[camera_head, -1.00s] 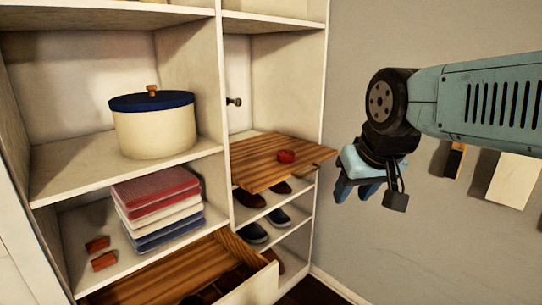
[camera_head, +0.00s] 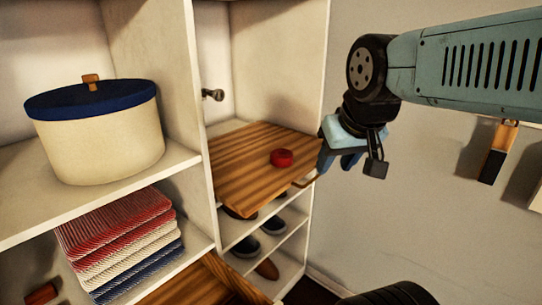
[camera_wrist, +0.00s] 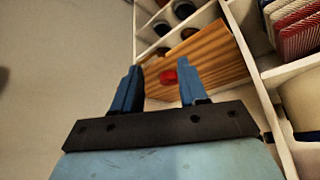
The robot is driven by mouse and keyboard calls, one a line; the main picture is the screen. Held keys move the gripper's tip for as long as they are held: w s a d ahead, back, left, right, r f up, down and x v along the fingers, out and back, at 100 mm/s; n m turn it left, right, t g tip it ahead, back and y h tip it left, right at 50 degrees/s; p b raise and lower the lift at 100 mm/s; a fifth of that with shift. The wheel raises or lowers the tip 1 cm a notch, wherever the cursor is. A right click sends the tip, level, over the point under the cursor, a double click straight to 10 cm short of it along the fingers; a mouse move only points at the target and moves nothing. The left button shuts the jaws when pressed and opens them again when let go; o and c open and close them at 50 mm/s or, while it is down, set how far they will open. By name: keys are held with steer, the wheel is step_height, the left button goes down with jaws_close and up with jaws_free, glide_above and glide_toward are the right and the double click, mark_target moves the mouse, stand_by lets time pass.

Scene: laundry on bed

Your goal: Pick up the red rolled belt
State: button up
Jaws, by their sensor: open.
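The red rolled belt (camera_head: 281,158) is a small round coil lying on a striped wooden board (camera_head: 237,172) in the right-hand section of the shelf unit. My gripper (camera_head: 338,168) is open and empty, just right of the board's near right corner, with the belt to its left. In the wrist view the belt (camera_wrist: 168,77) shows between the two blue fingers of my gripper (camera_wrist: 158,82), further off and apart from them.
A cream round box (camera_head: 100,140) with a blue lid stands on the left shelf, above folded striped cloths (camera_head: 122,238). Several shoes (camera_head: 273,225) sit under the board. A divider (camera_head: 180,100) stands left of the board. A wall is on the right.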

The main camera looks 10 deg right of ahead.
mark_target(285, 155)
steer(key=shift+d, duration=0.15)
